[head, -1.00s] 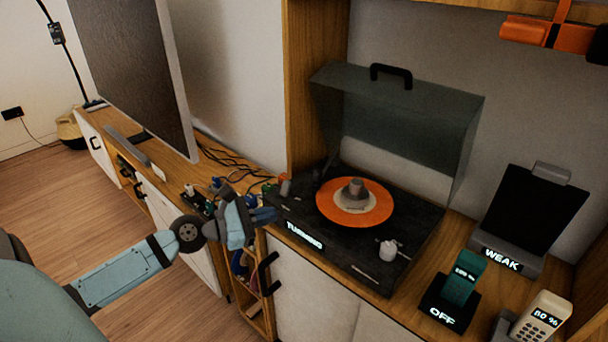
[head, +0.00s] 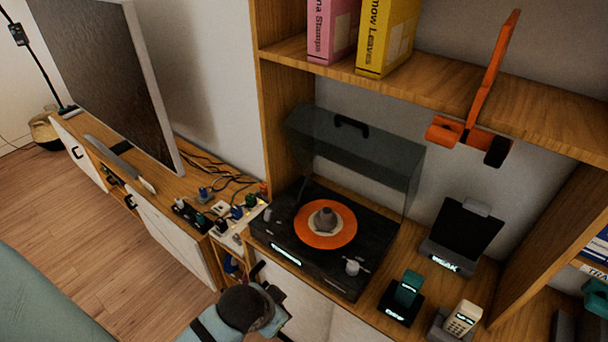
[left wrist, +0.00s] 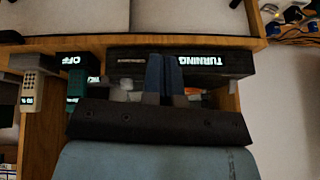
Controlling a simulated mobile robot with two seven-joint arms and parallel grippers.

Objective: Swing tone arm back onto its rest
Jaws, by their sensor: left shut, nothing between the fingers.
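The black record player (head: 335,283) stands on the wooden cabinet with its clear lid (head: 360,150) raised. An orange record (head: 326,238) with a grey centre lies on it. A pale round post (head: 352,267) stands at its front right; I cannot clearly make out the tone arm. My left gripper (head: 276,292) is low in front of the cabinet, apart from the player. Its blue fingers (left wrist: 163,78) are together and empty. My right gripper is not in view.
Right of the player stand a teal handset (head: 408,288) in a black dock, a dark panel (head: 467,230) on a stand marked WEAK, and a white phone (head: 462,318). Plugs and cables (head: 230,212) crowd the left.

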